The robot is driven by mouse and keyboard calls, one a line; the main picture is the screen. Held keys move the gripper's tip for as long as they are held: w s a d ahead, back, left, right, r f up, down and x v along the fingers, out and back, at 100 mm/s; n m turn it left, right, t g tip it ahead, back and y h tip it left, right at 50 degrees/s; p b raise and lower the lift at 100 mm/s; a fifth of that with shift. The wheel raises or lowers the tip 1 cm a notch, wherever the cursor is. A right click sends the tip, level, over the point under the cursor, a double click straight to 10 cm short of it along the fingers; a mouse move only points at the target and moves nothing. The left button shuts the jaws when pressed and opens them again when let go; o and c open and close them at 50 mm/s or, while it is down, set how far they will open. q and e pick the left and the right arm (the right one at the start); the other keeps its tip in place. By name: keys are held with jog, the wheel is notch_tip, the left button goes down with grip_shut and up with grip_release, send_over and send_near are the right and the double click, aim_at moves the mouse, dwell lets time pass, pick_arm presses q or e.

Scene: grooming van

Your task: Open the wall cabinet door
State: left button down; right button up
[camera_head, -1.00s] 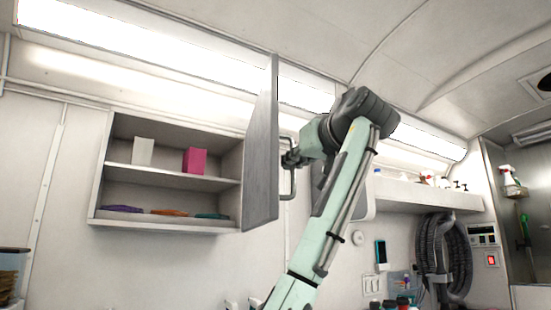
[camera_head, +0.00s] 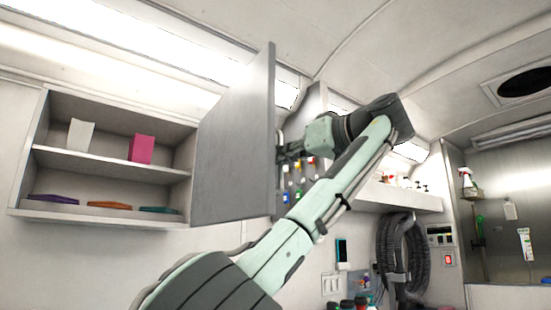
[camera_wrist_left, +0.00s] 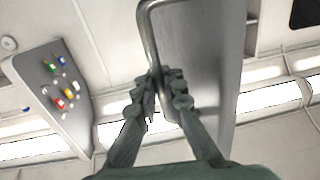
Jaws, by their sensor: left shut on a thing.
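The grey wall cabinet door (camera_head: 235,145) stands wide open at the right side of the white cabinet (camera_head: 105,222), its inner face toward the head camera. Its metal bar handle (camera_wrist_left: 146,35) is on the outer face, mostly hidden behind the door edge in the head view. My left gripper (camera_wrist_left: 163,92) is shut on the handle bar, as the left wrist view shows. In the head view the left gripper (camera_head: 287,152) is just right of the door's free edge, partly hidden. My right gripper is not in view.
In the open cabinet, a white box (camera_head: 80,135) and a pink box (camera_head: 142,148) stand on the middle shelf (camera_head: 110,165). Several flat coloured items lie below. A panel with coloured items (camera_wrist_left: 55,90) is beyond the door. A black hose (camera_head: 400,255) hangs at right.

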pick_arm(q)
jog(key=shift+s+d, duration=0.1)
jog(key=c, duration=1.9)
grip_release()
jog(key=shift+d, duration=0.1)
jog(key=v, duration=0.7)
jog(key=shift+s, duration=0.15)
jog(key=shift+d, duration=0.15)
